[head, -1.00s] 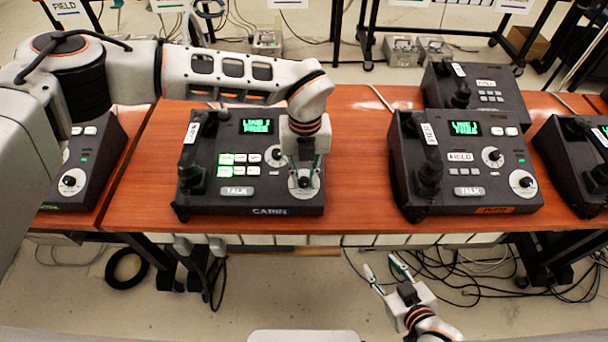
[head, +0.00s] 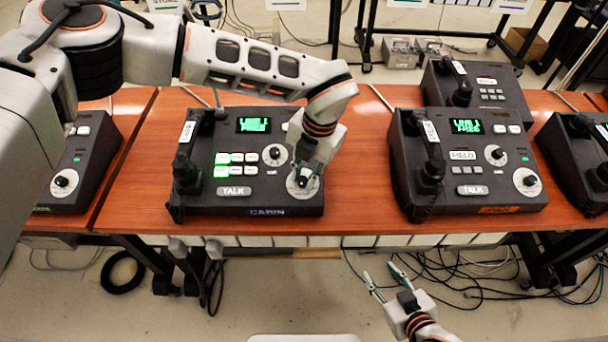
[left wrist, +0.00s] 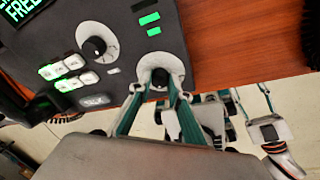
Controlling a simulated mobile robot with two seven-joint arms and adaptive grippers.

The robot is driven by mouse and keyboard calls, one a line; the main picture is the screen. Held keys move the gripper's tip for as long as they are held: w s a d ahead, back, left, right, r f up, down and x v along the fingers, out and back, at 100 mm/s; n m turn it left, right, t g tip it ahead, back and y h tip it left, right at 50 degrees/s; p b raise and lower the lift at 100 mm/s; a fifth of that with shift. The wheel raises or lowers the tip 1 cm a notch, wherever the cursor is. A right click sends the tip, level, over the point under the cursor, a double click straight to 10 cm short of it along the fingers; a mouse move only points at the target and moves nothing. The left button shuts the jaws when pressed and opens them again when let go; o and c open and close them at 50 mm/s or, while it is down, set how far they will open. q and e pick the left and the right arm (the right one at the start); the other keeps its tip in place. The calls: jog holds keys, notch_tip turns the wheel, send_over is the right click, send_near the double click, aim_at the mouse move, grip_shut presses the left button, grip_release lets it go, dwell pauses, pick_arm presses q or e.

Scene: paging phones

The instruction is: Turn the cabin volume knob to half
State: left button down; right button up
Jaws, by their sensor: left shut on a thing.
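The cabin phone (head: 250,165) is a dark desk console with a CABIN label (head: 266,211), a green screen and a TALK button. Its lower right knob (head: 303,184), on a pale round dial, is the one my left gripper (head: 307,175) is at. In the left wrist view, that knob (left wrist: 160,76) sits between the fingertips of my left gripper (left wrist: 160,90), which is shut on it. The knob's pointer is mostly hidden by the fingers. My right gripper (head: 385,277) is open and empty in front of the table, low in the head view.
A second knob (head: 275,153) sits up and left of the held one; it also shows in the left wrist view (left wrist: 95,45). A handset (head: 187,172) is at the console's left. Another phone (head: 465,165) stands to the right, with bare wooden table (head: 358,170) between.

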dwell(0.3)
pick_arm(q)
jog(key=c, duration=1.9)
grip_release()
jog(key=r, duration=0.4)
jog(key=d+r, duration=0.1)
jog(key=r, duration=0.3)
jog(key=d+r, duration=0.1)
jog(key=r, duration=0.3)
jog(key=shift+s, duration=0.35)
jog(key=shift+f, duration=0.1)
